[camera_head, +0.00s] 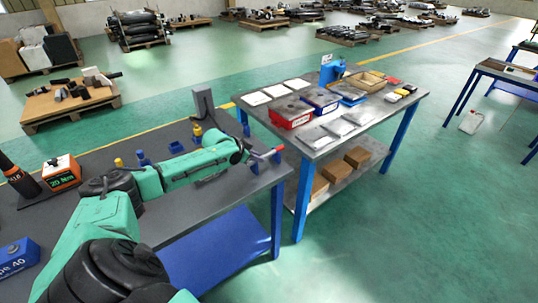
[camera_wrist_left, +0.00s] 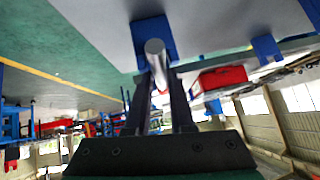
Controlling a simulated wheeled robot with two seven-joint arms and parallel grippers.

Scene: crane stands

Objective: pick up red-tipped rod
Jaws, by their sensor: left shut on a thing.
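The red-tipped rod (camera_head: 268,154) is a short grey rod with a red end, held out past the right end of the near dark table. My left gripper (camera_head: 254,158) is shut on it; the red end points right in the head view. In the left wrist view the grey end of the rod (camera_wrist_left: 157,58) points toward the camera between the dark fingers of my left gripper (camera_wrist_left: 160,85); its red tip is hidden there. My right gripper is not in view.
The dark near table (camera_head: 240,184) holds blue and yellow fixtures and an orange-and-white box (camera_head: 62,172). Just beyond stands a second table (camera_head: 337,150) with a red bin (camera_head: 290,115), a blue bin (camera_head: 321,99) and trays. Green floor lies open to the right.

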